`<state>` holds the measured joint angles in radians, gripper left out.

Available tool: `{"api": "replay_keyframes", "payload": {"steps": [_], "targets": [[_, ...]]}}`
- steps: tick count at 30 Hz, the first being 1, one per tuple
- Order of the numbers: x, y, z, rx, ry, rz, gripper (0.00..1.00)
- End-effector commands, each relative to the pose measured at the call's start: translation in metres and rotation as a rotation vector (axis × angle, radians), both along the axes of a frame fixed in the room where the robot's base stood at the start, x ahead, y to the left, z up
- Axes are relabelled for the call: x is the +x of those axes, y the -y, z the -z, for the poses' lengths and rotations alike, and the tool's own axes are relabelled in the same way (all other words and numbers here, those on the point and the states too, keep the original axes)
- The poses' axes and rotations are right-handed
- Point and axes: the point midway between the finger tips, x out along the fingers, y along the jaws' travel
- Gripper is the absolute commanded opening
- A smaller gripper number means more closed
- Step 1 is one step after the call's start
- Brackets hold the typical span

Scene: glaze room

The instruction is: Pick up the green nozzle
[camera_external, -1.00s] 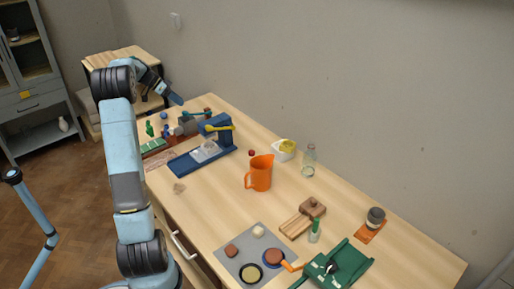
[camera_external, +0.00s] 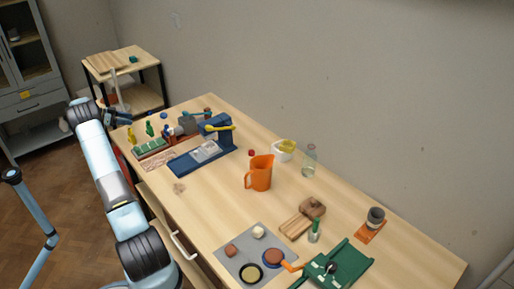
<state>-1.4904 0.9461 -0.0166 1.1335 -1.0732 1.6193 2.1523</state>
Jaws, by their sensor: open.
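A small upright green nozzle (camera_external: 149,129) stands at the far left end of the long wooden table. A similar yellow piece (camera_external: 131,136) stands to its left, and a blue one (camera_external: 165,131) to its right. My gripper (camera_external: 127,120) is open at the table's far left edge, left of the green nozzle and apart from it in the picture. It is small and partly hidden behind my arm, so its fingers are hard to make out.
A green-and-white tray (camera_external: 150,149) lies in front of the nozzles. A blue press-like stand (camera_external: 217,140) with a yellow handle is to the right. An orange jug (camera_external: 260,174) stands mid-table.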

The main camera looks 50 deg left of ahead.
Motion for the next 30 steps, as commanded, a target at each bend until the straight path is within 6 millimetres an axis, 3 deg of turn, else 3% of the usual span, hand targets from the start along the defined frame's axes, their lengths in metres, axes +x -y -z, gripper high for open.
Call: {"api": "replay_keyframes", "payload": {"steps": [9, 20, 30], "targets": [[0.047, 0.021, 0.020, -0.002, -0.003, 0.002, 0.52], [0.066, 0.029, 0.027, 0.000, -0.002, 0.001, 0.52], [0.100, 0.050, 0.039, -0.002, -0.003, 0.002, 0.52]]}}
